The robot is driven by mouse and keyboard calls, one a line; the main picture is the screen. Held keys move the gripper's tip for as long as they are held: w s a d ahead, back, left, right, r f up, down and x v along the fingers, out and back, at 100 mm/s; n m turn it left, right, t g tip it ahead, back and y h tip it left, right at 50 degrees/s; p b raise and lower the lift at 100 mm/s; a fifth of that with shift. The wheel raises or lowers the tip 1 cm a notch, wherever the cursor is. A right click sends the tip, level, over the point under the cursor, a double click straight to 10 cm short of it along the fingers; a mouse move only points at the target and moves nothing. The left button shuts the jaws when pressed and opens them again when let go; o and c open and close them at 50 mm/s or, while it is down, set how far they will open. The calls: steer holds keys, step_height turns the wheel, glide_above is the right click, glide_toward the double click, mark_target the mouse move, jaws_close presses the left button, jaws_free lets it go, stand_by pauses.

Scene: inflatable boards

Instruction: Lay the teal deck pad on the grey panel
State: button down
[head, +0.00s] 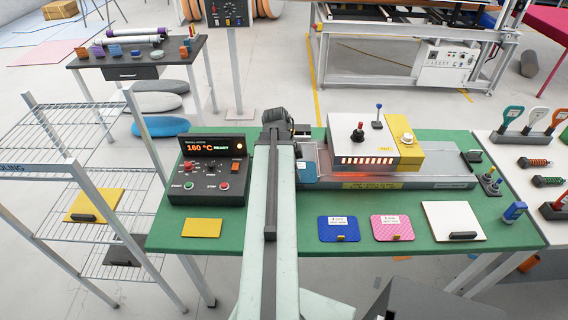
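A light teal-blue pad (307,173) with a pale label lies at the left end of the heater's metal bed, just right of my arm, which may cover part of it. A dark grey panel (122,251) lies on the lower shelf of the wire rack at left, partly seen through the wires. My gripper (279,124) is at the far end of my arm, near the back edge of the green table and beyond the pad. Its fingers are not clearly visible, so I cannot tell whether it is open or shut.
The green table (270,245) also carries a control box (207,168), a yellow plate (202,228), a blue pad (338,229), a pink pad (392,228) and a white panel (453,221). The heater (365,145) glows over the bed.

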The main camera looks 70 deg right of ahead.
steer(key=shift+w+f, duration=0.3)
steer(key=shift+f, duration=0.25)
steer(key=shift+w+d+r, duration=0.1)
steer(key=shift+w+d, duration=0.05)
steer(key=w+d, duration=0.2)
steer(key=d, duration=0.2)
steer(key=w+d+f+b, duration=0.1)
steer(key=w+d, duration=0.1)
steer(key=d, duration=0.3)
steer(key=w+d, duration=0.2)
steer(key=d, duration=0.2)
steer(key=shift+d+f, duration=0.2)
steer(key=shift+d, duration=0.05)
steer(key=f+b, duration=0.2)
steer(key=b, duration=0.1)
steer(key=f+b, duration=0.1)
steer(key=f, duration=0.1)
steer(key=shift+w+d+b, duration=0.1)
steer(key=shift+d+b, duration=0.2)
steer(key=shift+r, duration=0.2)
steer(key=shift+f, duration=0.25)
steer(key=c, duration=1.6)
jaws_free()
steer(key=shift+r, duration=0.1)
